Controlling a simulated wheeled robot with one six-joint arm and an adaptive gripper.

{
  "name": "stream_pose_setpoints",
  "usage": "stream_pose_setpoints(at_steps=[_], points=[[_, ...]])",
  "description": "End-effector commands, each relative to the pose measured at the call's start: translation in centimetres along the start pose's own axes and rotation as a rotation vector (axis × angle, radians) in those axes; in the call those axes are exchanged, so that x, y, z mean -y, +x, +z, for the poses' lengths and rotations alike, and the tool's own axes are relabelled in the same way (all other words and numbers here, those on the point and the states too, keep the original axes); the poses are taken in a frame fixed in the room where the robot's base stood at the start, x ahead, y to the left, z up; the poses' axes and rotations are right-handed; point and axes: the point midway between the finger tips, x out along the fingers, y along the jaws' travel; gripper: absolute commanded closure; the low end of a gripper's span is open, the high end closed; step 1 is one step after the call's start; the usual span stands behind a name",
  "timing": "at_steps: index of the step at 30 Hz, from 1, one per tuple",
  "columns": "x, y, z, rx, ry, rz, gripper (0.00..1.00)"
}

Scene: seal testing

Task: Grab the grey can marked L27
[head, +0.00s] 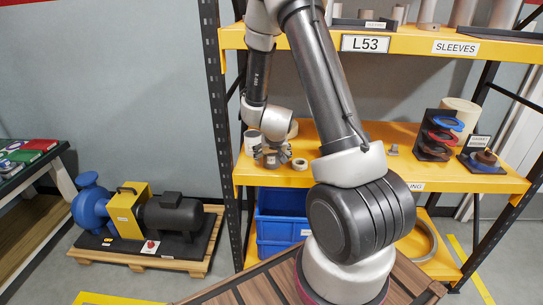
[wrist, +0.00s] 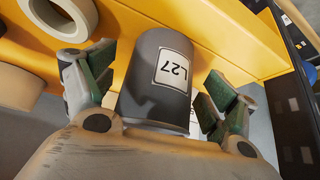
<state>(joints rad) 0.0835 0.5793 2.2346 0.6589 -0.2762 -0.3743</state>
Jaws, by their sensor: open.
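The grey can marked L27 (wrist: 160,95) fills the middle of the wrist view, its label upside down there. My gripper (wrist: 150,82) is open, with one green-padded finger on each side of the can. Gaps show between the fingers and the can. In the head view my gripper (head: 272,156) is low over the left end of the yellow middle shelf (head: 340,180). There the fingers crowd the spot, and I cannot make out the L27 can clearly.
A blue crate (head: 280,222) sits below the shelf. A dark rack post (head: 216,110) rises at the left. Seals on black stands (head: 437,138) are farther right.

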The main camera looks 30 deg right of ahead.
Motion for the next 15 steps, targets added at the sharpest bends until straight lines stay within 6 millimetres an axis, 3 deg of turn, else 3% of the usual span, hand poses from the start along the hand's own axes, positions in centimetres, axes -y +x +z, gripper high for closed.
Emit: stream_pose_setpoints(at_steps=[3, 11, 15], points=[[-0.02, 1.16, 0.05, 0.001, 0.0, 0.0, 0.14], [-0.01, 1.33, 0.01, 0.0, 0.001, -0.001, 0.16], [-0.01, 1.32, 0.01, 0.0, 0.001, -0.001, 0.41]])
